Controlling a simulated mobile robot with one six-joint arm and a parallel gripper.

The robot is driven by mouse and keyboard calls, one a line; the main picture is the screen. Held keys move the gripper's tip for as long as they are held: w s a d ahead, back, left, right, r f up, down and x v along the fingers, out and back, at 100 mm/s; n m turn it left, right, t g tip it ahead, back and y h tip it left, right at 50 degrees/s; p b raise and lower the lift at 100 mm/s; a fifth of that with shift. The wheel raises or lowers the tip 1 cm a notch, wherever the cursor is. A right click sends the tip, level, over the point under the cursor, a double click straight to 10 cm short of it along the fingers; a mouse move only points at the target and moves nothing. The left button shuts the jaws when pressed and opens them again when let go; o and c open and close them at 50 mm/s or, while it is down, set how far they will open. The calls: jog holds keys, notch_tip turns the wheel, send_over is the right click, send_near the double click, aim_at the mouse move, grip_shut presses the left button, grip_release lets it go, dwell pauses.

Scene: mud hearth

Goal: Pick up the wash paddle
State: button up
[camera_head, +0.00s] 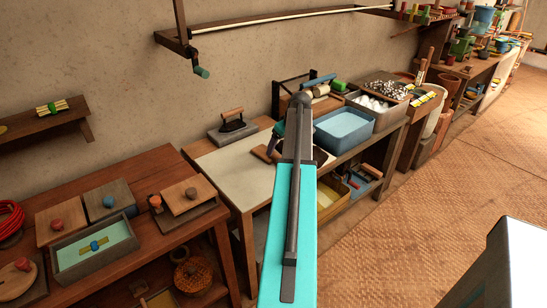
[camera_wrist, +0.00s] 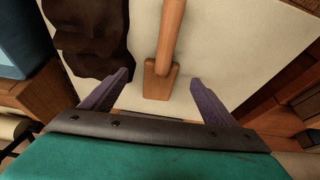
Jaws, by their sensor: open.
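The wash paddle (camera_wrist: 166,55) is a light wooden piece with a straight shaft and a broader flat end. In the wrist view it lies on a pale cloth-like surface (camera_wrist: 225,50), its broad end towards me. My gripper (camera_wrist: 157,94) is open and empty, its two purple-grey fingers spread to either side of the paddle's broad end, with no contact visible. The far end of the shaft runs out of the wrist view. In the head view my arm hides the gripper tips and most of this spot; a brown wooden piece (camera_head: 263,153) shows beside it.
In the head view, a flat iron (camera_head: 233,124) stands at the back of the pale-topped table (camera_head: 228,171), and a blue water basin (camera_head: 343,128) stands right of my arm. Open floor (camera_head: 410,220) lies right.

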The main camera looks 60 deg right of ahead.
aim_at(275, 153)
jog(key=shift+x, duration=1.15)
jog(key=shift+a+p+x, duration=0.15)
jog(key=shift+p+x, duration=0.3)
jog(key=shift+x, duration=0.85)
jog(key=shift+a+p+x, duration=0.1)
jog(key=shift+p+x, duration=0.35)
jog(key=shift+x, duration=0.85)
jog(key=shift+c, duration=0.3)
jog(key=c, duration=1.3)
jog(key=shift+r, duration=0.15)
jog(key=shift+r+b, duration=1)
jog(key=shift+r, duration=3.85)
